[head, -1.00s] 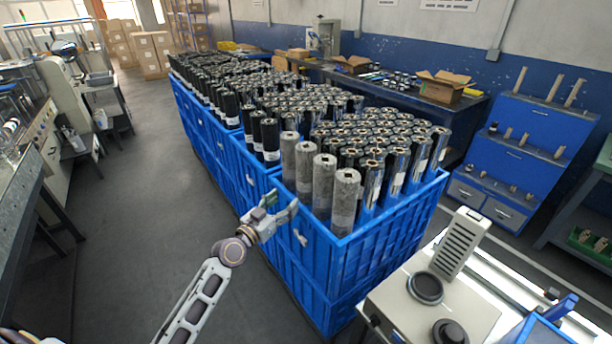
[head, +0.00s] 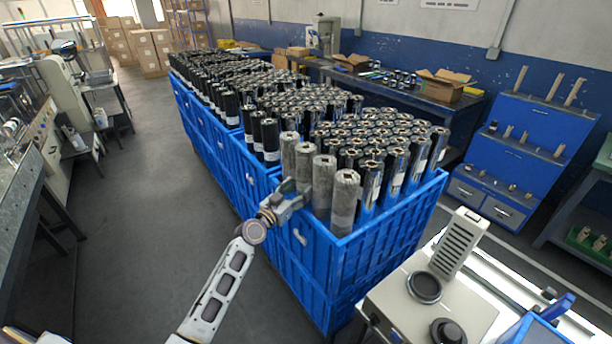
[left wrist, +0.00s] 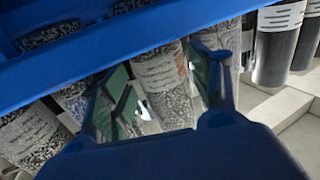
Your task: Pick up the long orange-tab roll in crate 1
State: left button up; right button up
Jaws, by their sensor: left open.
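The nearest blue crate (head: 385,232) holds upright rolls. Several grey speckled long rolls (head: 344,200) stand along its near left side, and shiny dark rolls (head: 370,183) stand beside and behind them. I cannot make out an orange tab on any roll, nor a crate number. My left gripper (head: 300,193) is at the crate's left rim, against the grey rolls in the picture. In the left wrist view its open fingers (left wrist: 168,90) lie on either side of a grey speckled roll (left wrist: 165,75) in clear wrap; contact cannot be told. My right gripper is out of view.
The crate rim (left wrist: 100,58) crosses the left wrist view close to the fingers. More crates of black rolls (head: 205,80) extend behind. A pale machine (head: 430,300) stands at the front right. The floor (head: 150,210) left of the crates is clear.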

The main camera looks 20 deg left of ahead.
aim_at(306, 184)
pick_arm(q)
jog(key=shift+w, duration=0.1)
dwell(0.3)
jog(key=shift+f+p+x, duration=0.15)
jog(key=shift+p+x, duration=0.05)
jog(key=shift+x, duration=1.05)
jog(key=shift+f+p+x, duration=0.15)
jog(key=shift+x, duration=1.15)
jog(key=shift+d, duration=0.1)
